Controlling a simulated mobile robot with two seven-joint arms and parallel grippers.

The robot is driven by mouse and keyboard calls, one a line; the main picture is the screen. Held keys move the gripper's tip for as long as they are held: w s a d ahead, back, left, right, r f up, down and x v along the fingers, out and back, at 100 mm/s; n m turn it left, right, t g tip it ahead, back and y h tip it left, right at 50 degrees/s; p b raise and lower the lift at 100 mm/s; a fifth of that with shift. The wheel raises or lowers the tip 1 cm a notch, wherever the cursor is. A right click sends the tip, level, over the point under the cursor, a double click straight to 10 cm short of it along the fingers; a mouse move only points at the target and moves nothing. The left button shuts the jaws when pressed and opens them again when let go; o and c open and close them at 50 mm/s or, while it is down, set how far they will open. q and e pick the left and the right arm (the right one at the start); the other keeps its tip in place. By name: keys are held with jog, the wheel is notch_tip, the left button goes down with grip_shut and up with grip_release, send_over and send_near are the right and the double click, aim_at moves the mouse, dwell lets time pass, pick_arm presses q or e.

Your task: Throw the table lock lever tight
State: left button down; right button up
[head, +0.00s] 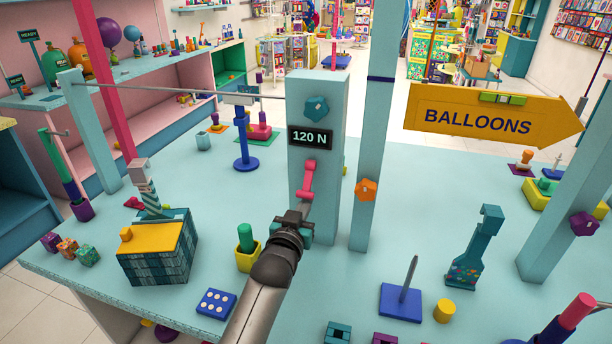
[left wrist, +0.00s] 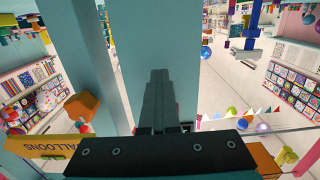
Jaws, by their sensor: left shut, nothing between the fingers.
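The pink lever (head: 308,178) is on the front face of the light-blue post (head: 335,215), below a dark display reading "120 N". Its upper end is near the display and its lower end is by my gripper's tips. My left gripper (head: 304,208) is shut and empty, its fingertips at or just below the lever's lower end; I cannot tell whether they touch. In the left wrist view the shut fingers (left wrist: 160,85) point at the light-blue post face (left wrist: 145,35), and they hide most of the lever. My right gripper is not in view.
A teal star knob (head: 316,108) sits above the display. A second upright with an orange knob (head: 366,189) stands just right. A yellow cup with a green peg (head: 247,255), a blue dotted block (head: 215,303) and a blue spike base (head: 401,303) stand nearby on the light-blue table.

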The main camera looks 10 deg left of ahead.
pick_arm(q)
jog(key=shift+w+f+b, duration=0.4)
jog(key=shift+w+b, duration=0.25)
jog(key=shift+b, duration=0.05)
jog(key=shift+c, duration=1.8)
grip_release()
jog(key=shift+s, duration=0.1)
jog(key=shift+s+r+p, duration=0.1)
jog(key=shift+s+p, duration=1.65)
jog(key=shift+s, duration=0.2)
